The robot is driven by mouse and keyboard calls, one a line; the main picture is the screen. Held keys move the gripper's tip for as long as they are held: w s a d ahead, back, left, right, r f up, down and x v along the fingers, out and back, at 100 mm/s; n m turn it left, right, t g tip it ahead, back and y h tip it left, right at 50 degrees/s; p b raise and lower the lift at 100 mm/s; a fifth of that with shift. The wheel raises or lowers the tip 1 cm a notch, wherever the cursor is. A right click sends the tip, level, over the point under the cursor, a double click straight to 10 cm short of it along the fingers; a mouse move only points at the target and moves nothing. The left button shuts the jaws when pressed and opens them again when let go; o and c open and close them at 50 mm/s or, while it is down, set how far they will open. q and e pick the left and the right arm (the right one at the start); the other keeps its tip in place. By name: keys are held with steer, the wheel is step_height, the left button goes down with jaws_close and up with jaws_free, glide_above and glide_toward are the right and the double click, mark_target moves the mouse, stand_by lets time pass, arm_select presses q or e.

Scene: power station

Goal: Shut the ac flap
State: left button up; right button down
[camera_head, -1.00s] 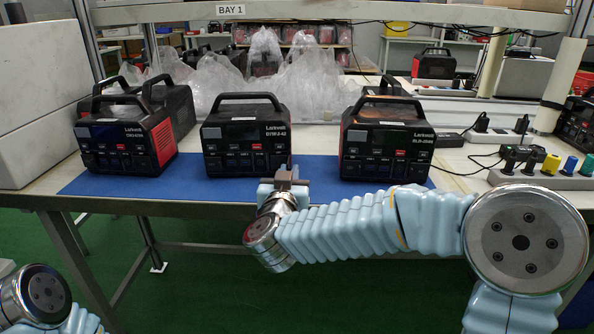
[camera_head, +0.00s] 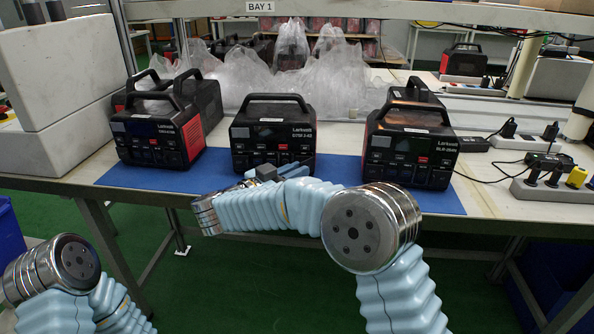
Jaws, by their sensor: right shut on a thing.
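Three black and red Larkwell power stations with top handles stand in a row on a blue mat (camera_head: 330,176): a left one (camera_head: 155,135), a middle one (camera_head: 272,135) and a right one (camera_head: 411,143). Their fronts carry small panels and sockets; I cannot make out which one is the ac flap. My right gripper (camera_head: 266,172) is at the lower front of the middle station. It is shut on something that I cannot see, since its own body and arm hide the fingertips. Only a joint of my left arm shows at lower left; its gripper is out of view.
A light grey block (camera_head: 60,95) stands at the left of the table. Clear plastic bags (camera_head: 290,65) lie behind the stations. A power strip with plugs (camera_head: 560,190) and cables are at the right. The table's front edge runs beneath my right arm.

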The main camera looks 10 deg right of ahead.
steer(key=shift+r, duration=0.1)
stand_by(0.3)
steer(key=c, duration=1.2)
jaws_free()
steer(key=shift+o, duration=0.2)
steer(key=shift+s+a, duration=0.15)
steer(key=shift+a, duration=0.15)
steer(key=b+v, duration=0.1)
steer(key=v, duration=1.2)
steer(key=shift+a, duration=0.1)
